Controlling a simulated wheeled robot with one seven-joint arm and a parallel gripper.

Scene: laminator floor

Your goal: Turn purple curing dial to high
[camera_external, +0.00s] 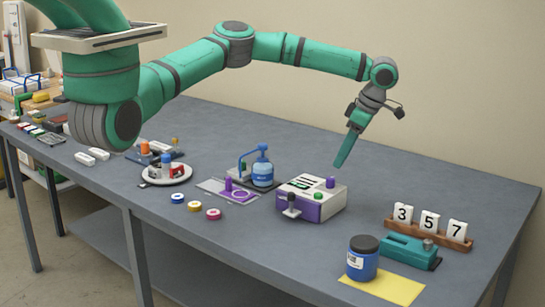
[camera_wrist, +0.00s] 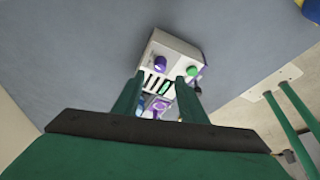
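The curing unit (camera_external: 312,205) is a white box with purple sides, standing on the grey table; it also shows in the wrist view (camera_wrist: 181,48). Its purple dial (camera_external: 330,182) stands on the top at the back right; in the wrist view the dial (camera_wrist: 159,62) is beyond my fingertips. A green knob (camera_external: 318,196) sits near the dial and also shows in the wrist view (camera_wrist: 193,71). My gripper (camera_external: 338,164) is above the unit, pointing down, apart from the dial. In the wrist view its fingers (camera_wrist: 160,79) are spread with nothing between them. The dial's setting is too small to read.
Tape rolls (camera_external: 194,206) lie in front. A blue jar (camera_external: 362,262), teal tool (camera_external: 408,250) and number blocks (camera_external: 429,222) are at the right. The table behind the unit is clear.

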